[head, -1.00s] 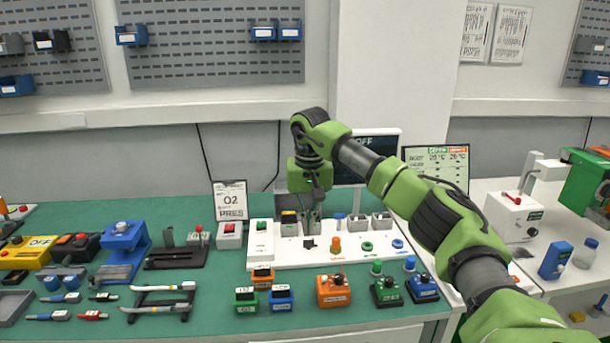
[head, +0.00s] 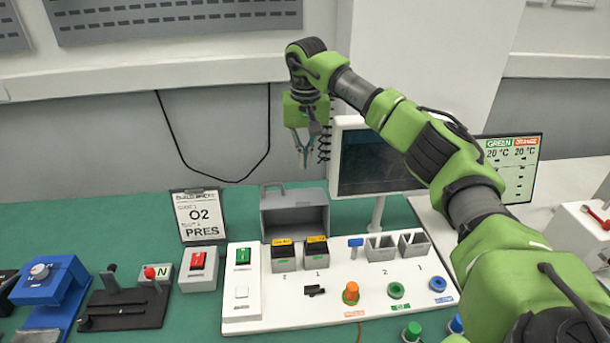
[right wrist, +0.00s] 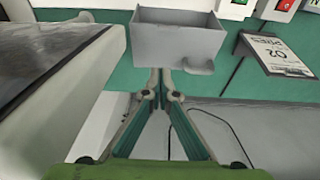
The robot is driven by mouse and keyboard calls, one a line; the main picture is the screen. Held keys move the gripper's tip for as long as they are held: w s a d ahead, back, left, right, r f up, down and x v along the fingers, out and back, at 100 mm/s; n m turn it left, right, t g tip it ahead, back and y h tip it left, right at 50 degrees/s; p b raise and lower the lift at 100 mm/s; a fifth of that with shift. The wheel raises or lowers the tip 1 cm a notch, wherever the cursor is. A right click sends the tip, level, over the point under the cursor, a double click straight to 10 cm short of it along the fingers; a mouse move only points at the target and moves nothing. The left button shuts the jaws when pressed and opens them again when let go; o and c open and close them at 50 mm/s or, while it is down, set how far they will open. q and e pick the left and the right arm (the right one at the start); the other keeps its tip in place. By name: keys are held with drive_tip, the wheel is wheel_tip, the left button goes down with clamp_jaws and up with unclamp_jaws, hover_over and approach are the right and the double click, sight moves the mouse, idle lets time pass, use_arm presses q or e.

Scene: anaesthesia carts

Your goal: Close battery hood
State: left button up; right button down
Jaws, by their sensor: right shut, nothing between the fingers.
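The battery hood (head: 295,211) is a grey box-like cover with a small handle on top. It stands tipped back at the rear of the white panel (head: 340,319), its hollow side facing forward. Two black batteries with yellow tops, one on the left (head: 283,254) and one on the right (head: 316,252), sit uncovered in front of it. My right gripper (head: 303,165) points down above and behind the hood, shut and empty. In the right wrist view the hood (right wrist: 178,43) lies just beyond the shut fingertips (right wrist: 161,74), its handle tab towards them. My left gripper is not in view.
A monitor (head: 374,160) on a stand is close to the right of the hood. An O2 PRES clipboard (head: 200,215) stands to the left. Empty grey slots (head: 380,248) and colored knobs occupy the panel's right part. Free green table lies behind the hood.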

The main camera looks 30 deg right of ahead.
sight(306, 199)
drive_tip(key=f+p, duration=0.1)
drive_tip(key=f, duration=0.2)
drive_tip(key=f+p, duration=0.1)
drive_tip(key=f, duration=0.2)
drive_tip(key=w+f+p, duration=0.1)
drive_tip(key=f, duration=0.2)
drive_tip(key=shift+d+f, duration=0.25)
drive_tip(key=shift+f, duration=0.1)
drive_tip(key=shift+s+a+r+p, duration=0.25)
drive_tip(key=shift+s+p, duration=0.25)
drive_tip(key=shift+s, duration=0.05)
drive_tip(key=shift+s+a+r+p, duration=0.2)
drive_tip(key=shift+s+a+p, duration=0.05)
drive_tip(key=shift+s+p, duration=0.25)
drive_tip(key=shift+s+a+r+p, duration=0.1)
drive_tip(key=shift+s+a+p, duration=0.2)
drive_tip(key=shift+s, duration=0.35)
